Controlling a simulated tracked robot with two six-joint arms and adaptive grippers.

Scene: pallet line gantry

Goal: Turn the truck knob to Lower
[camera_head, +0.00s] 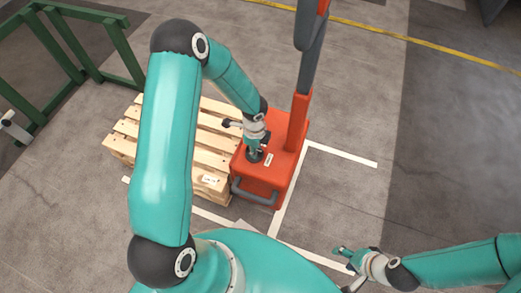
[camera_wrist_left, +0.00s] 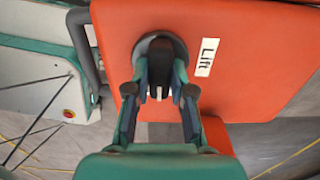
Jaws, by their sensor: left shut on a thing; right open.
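The orange pallet truck (camera_head: 265,185) stands right of centre in the head view, with its black knob (camera_head: 254,157) on the top face. In the left wrist view the round dark knob (camera_wrist_left: 158,50) sits beside a white label (camera_wrist_left: 207,57) reading "Lift". A pale mark on the knob's grip faces the bottom of that view. My left gripper (camera_wrist_left: 160,82) has its fingers on both sides of the grip and is shut on it. It also shows over the knob in the head view (camera_head: 256,149). My right gripper (camera_head: 346,266) is open and empty at the lower right.
A wooden pallet (camera_head: 120,147) is next to the truck on the left. A dark handle bar (camera_head: 252,193) crosses the truck's front. The truck's mast (camera_head: 298,120) rises behind the knob. Green railing (camera_head: 75,60) stands at upper left. Floor on the right is clear.

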